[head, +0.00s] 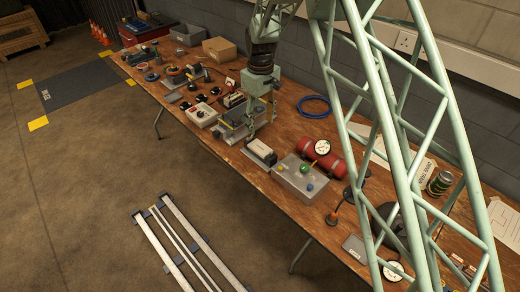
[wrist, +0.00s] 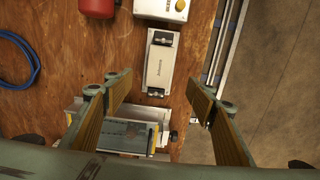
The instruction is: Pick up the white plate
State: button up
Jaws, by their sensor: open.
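A pale white rectangular piece with dark ends and small lettering (wrist: 160,62) lies just beyond my fingertips in the wrist view. It may be the white plate; I cannot tell for certain. It also shows on the bench in the head view (head: 261,151). My gripper (wrist: 160,92) is open, with its two fingers wide apart and nothing between the tips. In the head view my gripper (head: 262,122) points down over the bench, beside the pale piece. A grey metal fixture (wrist: 122,133) lies below the fingers, partly hidden by the gripper body.
A grey box with coloured knobs (head: 300,179) and a red cylinder (head: 322,156) stand right of the pale piece. A blue cable coil (head: 313,107) lies behind. The wooden bench (head: 215,150) is crowded to the left. Metal rails (head: 170,245) lie on the floor.

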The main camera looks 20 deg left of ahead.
send_over(260, 148)
notch_tip(260, 148, down, 8)
jog(key=shift+d+f, duration=0.1)
jog(key=shift+f, duration=0.1)
dwell(0.4)
jog(key=shift+w+f+b, duration=0.2)
jog(key=shift+f+b, duration=0.2)
jog(key=shift+f, duration=2.2)
jog(key=c, duration=1)
